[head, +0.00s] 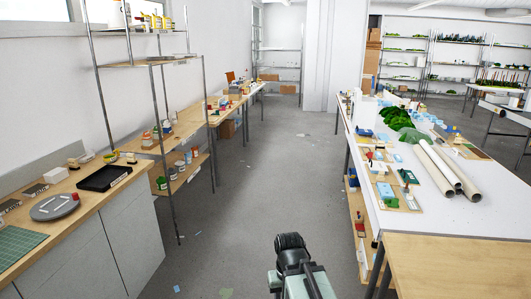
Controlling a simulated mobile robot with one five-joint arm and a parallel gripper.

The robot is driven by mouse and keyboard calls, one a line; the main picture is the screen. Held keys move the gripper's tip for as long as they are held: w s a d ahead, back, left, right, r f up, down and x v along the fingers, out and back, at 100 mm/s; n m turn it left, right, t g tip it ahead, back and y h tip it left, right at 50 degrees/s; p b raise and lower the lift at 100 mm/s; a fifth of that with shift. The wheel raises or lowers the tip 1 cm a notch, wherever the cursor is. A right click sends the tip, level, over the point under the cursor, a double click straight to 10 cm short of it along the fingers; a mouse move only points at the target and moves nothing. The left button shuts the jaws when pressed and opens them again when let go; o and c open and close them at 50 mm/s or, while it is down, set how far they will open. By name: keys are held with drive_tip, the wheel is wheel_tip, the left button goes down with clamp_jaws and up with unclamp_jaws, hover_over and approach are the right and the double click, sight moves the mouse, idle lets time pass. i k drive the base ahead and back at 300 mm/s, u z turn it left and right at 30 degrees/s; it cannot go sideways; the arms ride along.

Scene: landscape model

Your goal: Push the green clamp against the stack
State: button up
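I cannot pick out a green clamp for certain. Small green items show on the right-hand model table, among them a green piece (408,177) near its left edge, too small to identify. Another small green item (161,183) sits on the low shelf at left. No stack can be told apart with certainty. Part of my arm (295,268), black and pale green, shows at the bottom centre over the floor, apart from both tables. My gripper's fingers do not show.
A metal shelf rack (205,110) stands at left. White tubes (440,168) lie on the model table. A wooden table (450,265) fills the near right.

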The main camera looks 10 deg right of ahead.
sight(393, 202)
drive_tip(key=z, duration=0.25)
drive_tip(key=i, duration=2.15)
drive_tip(key=z, duration=0.25)
drive_tip(key=i, duration=1.05)
drive_tip(key=z, duration=0.2)
